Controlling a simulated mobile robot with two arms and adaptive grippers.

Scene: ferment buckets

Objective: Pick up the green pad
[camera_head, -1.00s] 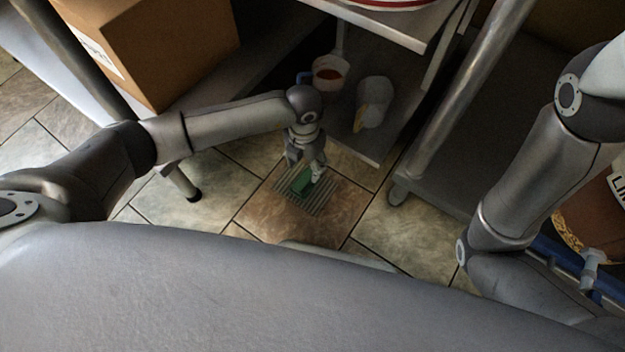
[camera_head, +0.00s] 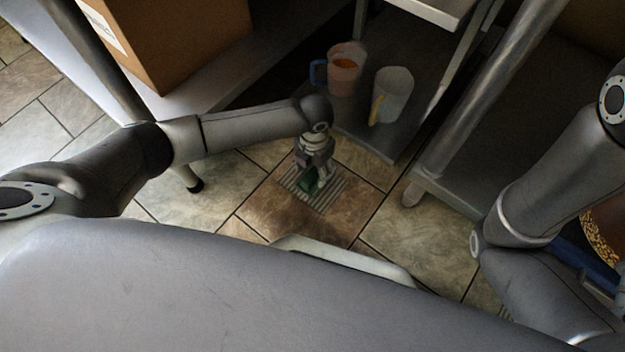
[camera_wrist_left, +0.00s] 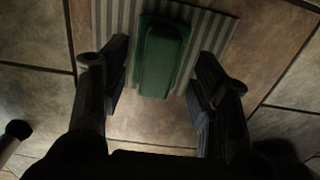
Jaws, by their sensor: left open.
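The green pad (camera_head: 308,183) lies on a striped grey mat or grate (camera_head: 329,194) on the tiled floor. In the left wrist view the pad (camera_wrist_left: 163,55) is a dark green block, lengthwise between the fingers, on the striped surface (camera_wrist_left: 216,30). My left gripper (camera_head: 315,186) points down over the pad and is open. Its fingers (camera_wrist_left: 160,80) stand on either side of the pad with a gap on both sides. In the head view the fingers partly hide the pad. My right arm shows at the right, but its gripper is out of view.
A metal table leg (camera_head: 478,110) rises at the right. A cardboard box (camera_head: 175,40) sits at upper left. Floor tiles around the mat are clear.

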